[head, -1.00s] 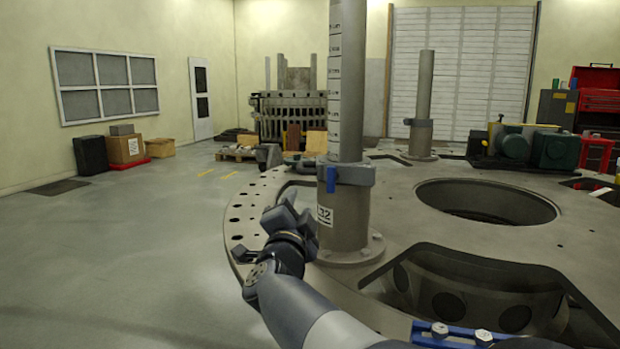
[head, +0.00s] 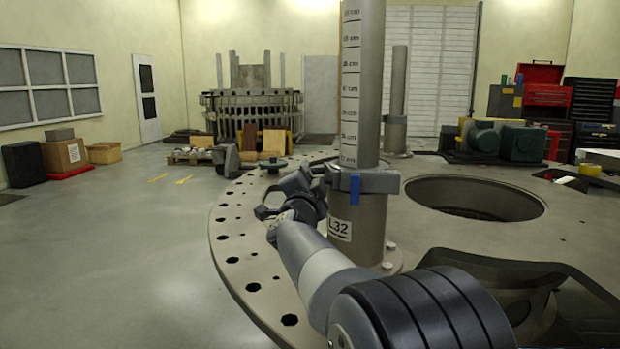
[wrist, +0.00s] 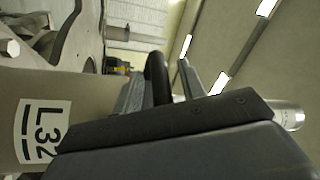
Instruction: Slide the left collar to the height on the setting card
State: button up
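The near post (head: 365,85) carries a grey collar (head: 376,182) with a blue tab (head: 355,190). A scale with tick marks runs up the post above the collar; its figures are too small to read surely. A white label reading L32 (head: 340,229) is on the post below the collar, and it also shows sideways in the wrist view (wrist: 42,132). My gripper (head: 279,199) is just left of the post, about collar height. I cannot tell whether it touches the collar, and its finger opening is unclear. No separate setting card is clearly visible.
The post stands on a large round plate (head: 232,250) with rim holes and a wide round opening (head: 475,199). A second post (head: 398,80) with its own collar (head: 396,120) stands behind. Green machinery (head: 500,139) sits at the back right.

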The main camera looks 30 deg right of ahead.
jog(key=shift+c, duration=0.5)
grip_shut()
